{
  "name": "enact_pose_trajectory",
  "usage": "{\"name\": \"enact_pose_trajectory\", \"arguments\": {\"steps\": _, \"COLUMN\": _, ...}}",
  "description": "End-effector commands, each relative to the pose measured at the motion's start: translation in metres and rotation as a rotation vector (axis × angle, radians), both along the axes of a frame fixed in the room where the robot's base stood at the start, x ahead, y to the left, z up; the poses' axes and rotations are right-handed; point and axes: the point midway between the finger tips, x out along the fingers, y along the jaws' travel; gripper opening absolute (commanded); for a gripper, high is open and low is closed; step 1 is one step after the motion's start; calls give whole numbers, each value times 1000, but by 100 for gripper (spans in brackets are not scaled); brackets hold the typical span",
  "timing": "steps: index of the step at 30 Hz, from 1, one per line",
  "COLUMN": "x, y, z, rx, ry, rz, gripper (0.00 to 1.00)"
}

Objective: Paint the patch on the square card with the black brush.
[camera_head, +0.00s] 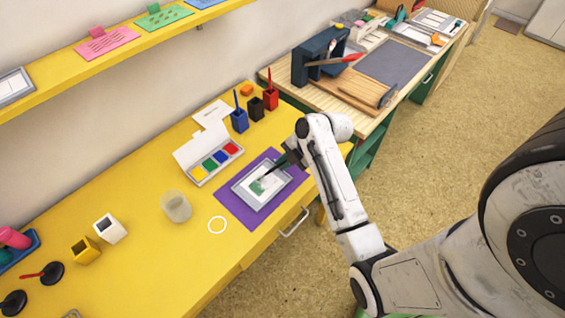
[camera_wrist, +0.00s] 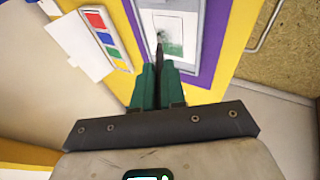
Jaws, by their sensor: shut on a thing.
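The white card (camera_head: 264,185) lies in a grey tray (camera_head: 243,200) on a purple mat (camera_head: 232,211). A green painted area shows on the card, and in the wrist view the card (camera_wrist: 183,22) has a thin outlined patch (camera_wrist: 174,40) with uneven green in its lower part. My gripper (camera_head: 286,160) is shut on the black brush (camera_wrist: 159,52), above the tray's far right side. The brush tip points at the green area; I cannot tell whether it touches the card. The green fingers (camera_wrist: 158,88) hide the brush handle's other end.
An open paint box (camera_head: 208,163) with yellow, green, blue and red pads lies left of the mat. Blue (camera_head: 239,121), black (camera_head: 256,109) and red (camera_head: 271,99) holders stand behind; the black one looks empty. A glass jar (camera_head: 175,207) stands left.

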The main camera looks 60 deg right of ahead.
Motion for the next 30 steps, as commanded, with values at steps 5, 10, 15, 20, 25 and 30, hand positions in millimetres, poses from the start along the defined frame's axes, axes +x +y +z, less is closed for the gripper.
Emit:
{"name": "enact_pose_trajectory", "arguments": {"steps": 5, "x": -2, "y": -6, "z": -1, "rx": -1, "ry": 0, "rz": -1, "gripper": 0}}
{"name": "enact_pose_trajectory", "arguments": {"steps": 10, "x": -1, "y": -3, "z": 0, "rx": 0, "ry": 1, "rz": 0, "gripper": 0}}
{"name": "enact_pose_trajectory", "arguments": {"steps": 15, "x": 0, "y": 4, "z": 0, "rx": 1, "ry": 2, "rz": 1, "gripper": 0}}
{"name": "enact_pose_trajectory", "arguments": {"steps": 20, "x": 1, "y": 7, "z": 0, "rx": 0, "ry": 0, "rz": 0, "gripper": 0}}
{"name": "enact_pose_trajectory", "arguments": {"steps": 25, "x": 3, "y": 11, "z": 0, "rx": 0, "ry": 0, "rz": 2, "gripper": 0}}
{"name": "enact_pose_trajectory", "arguments": {"steps": 30, "x": 5, "y": 17, "z": 0, "rx": 0, "ry": 1, "rz": 2, "gripper": 0}}
